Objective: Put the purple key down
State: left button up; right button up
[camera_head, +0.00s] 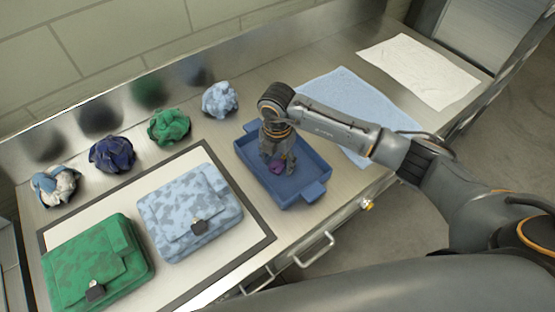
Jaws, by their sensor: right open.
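The purple key (276,167) is a small purple shape low in the blue tray (313,185), toward its left half. My right gripper (278,163) points down into the tray, right over the key, with its fingers around or beside it. The fingers are open; I cannot tell whether they touch the key. The gripper hides part of the key and of the tray floor. My left gripper is not in view.
A green bag (92,262) and a light blue bag (190,212) lie on a dark-edged mat (95,193) at left. Several crumpled cloths, one green (169,127), line the back. A blue towel (345,88) and white sheet (420,70) lie right of the tray.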

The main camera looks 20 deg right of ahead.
aim_at(277, 165)
jog(key=shift+w+r+b, duration=0.1)
jog(key=shift+r+b, duration=0.25)
jog(key=shift+r, duration=0.15)
notch_tip(277, 165, up, 11)
jog(key=b, duration=0.2)
jog(key=shift+b, duration=0.4)
